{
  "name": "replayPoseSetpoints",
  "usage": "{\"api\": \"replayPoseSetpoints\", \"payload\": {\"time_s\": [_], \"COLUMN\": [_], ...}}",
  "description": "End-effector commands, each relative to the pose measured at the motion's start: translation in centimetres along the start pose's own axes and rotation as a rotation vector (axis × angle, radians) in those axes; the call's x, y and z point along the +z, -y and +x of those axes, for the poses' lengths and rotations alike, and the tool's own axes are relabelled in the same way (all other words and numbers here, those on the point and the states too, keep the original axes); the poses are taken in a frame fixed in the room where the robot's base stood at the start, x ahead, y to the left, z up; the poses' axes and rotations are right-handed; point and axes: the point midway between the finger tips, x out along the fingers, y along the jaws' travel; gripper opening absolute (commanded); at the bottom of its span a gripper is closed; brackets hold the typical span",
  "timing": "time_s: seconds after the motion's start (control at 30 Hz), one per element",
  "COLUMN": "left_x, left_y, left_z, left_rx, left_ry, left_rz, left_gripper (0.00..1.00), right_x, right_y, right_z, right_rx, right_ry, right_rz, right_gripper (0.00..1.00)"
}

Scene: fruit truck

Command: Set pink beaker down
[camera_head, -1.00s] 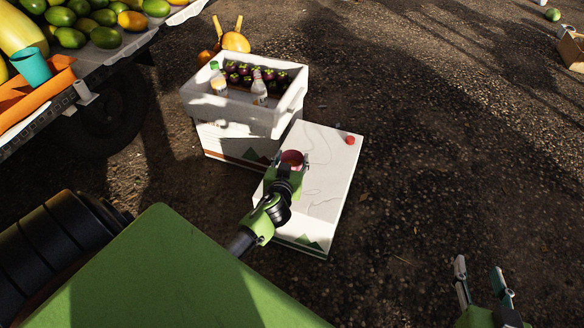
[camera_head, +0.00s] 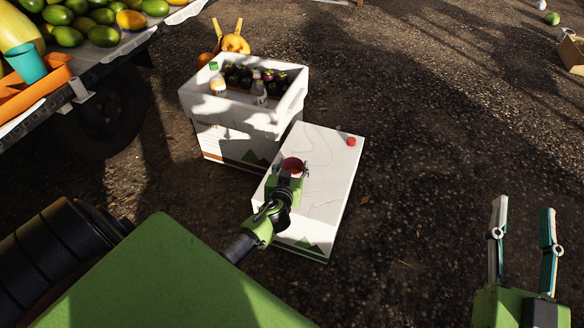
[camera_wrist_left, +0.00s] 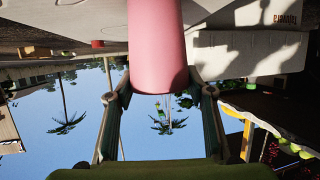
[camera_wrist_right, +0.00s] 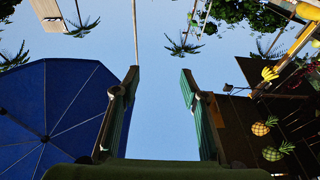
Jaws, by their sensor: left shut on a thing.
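The pink beaker (camera_head: 292,164) is upright in my left gripper (camera_head: 291,172), over the white lid-like box (camera_head: 325,180) on the ground. In the left wrist view, the beaker (camera_wrist_left: 157,45) stands between the two fingers of my left gripper (camera_wrist_left: 158,82), which are shut on it. Its base is outside that view, so I cannot tell whether it touches the white surface. My right gripper (camera_head: 522,207) is open and empty at the lower right, away from the box. The right wrist view shows only open air between its fingers (camera_wrist_right: 158,80).
A white cooler (camera_head: 235,125) with bottles and dark fruit stands behind the box. A red knob (camera_head: 351,142) is at the box's far right corner. The truck's fruit bed, with a teal cup (camera_head: 27,64) in an orange tray (camera_head: 35,95), is at upper left.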

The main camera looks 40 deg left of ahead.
Motion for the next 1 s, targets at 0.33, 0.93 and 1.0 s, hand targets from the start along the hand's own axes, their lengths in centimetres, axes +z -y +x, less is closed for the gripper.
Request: {"api": "replayPoseSetpoints", "payload": {"time_s": [0.33,0.93,1.0], "left_x": [0.0,0.0,0.0], "left_y": [0.0,0.0,0.0], "left_z": [0.0,-1.3,-2.3], "left_rx": [0.0,0.001,0.0], "left_ry": [0.0,0.002,0.003], "left_rz": [0.0,-0.002,-0.002], "left_gripper": [0.52,0.66,0.66], "right_x": [-0.3,1.4,2.5], "right_y": [0.0,-0.1,-0.3], "right_z": [0.0,-0.1,-0.3], "right_rx": [0.0,0.003,0.006], "right_ry": [-0.014,0.073,0.131], "right_rz": [0.0,-0.001,-0.003], "right_gripper": [0.4,0.4,0.4]}}
